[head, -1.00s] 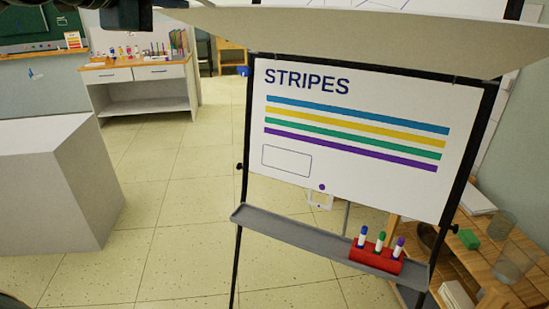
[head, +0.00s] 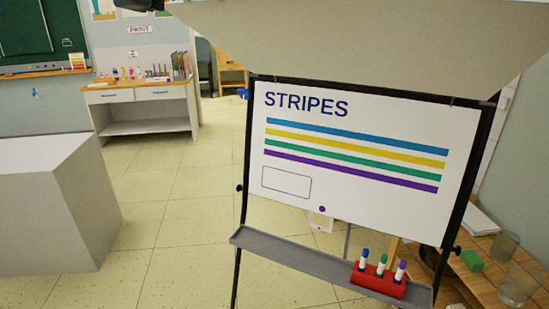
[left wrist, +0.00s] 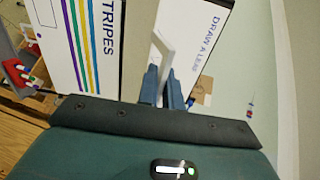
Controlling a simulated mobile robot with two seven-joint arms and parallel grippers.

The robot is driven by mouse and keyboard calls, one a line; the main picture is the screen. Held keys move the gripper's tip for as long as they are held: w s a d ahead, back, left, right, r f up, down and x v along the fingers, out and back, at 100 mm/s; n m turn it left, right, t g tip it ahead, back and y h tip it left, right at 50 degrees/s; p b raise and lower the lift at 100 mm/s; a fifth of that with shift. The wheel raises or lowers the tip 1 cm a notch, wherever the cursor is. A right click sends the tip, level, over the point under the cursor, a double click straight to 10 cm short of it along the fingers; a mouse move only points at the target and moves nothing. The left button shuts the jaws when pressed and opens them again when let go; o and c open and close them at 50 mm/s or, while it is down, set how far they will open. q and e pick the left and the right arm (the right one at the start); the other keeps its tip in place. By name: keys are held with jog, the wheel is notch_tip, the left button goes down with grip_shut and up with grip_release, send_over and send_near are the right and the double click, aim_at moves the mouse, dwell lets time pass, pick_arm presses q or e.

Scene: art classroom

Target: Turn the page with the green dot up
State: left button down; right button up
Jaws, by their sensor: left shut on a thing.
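A flip chart (head: 355,155) stands in the head view with a page titled STRIPES facing me. The page has blue, yellow, green and purple bars and a purple dot (head: 322,209) at its bottom edge. A raised page (head: 350,45) spans the top of the head view, its beige face above the easel. In the left wrist view, my left gripper (left wrist: 164,82) is shut on a white page edge. A page lettered "DRAW A LE..." (left wrist: 200,35) shows beside it, and the STRIPES page (left wrist: 88,45) is at left. No green dot is visible. My right gripper is not in view.
A grey ledge (head: 285,262) below the chart carries a red holder (head: 378,282) with three markers. A wooden table (head: 485,285) with glasses and a green block is at right. A grey block (head: 45,210) stands at left. The floor between is clear.

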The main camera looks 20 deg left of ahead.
pick_arm(q)
jog(key=shift+r, duration=0.1)
jog(key=w+r, duration=0.5)
jog(key=r, duration=0.2)
jog(key=shift+w+d+r, duration=0.15)
jog(key=shift+d+r, duration=0.2)
jog(key=shift+d, duration=0.05)
dwell(0.4)
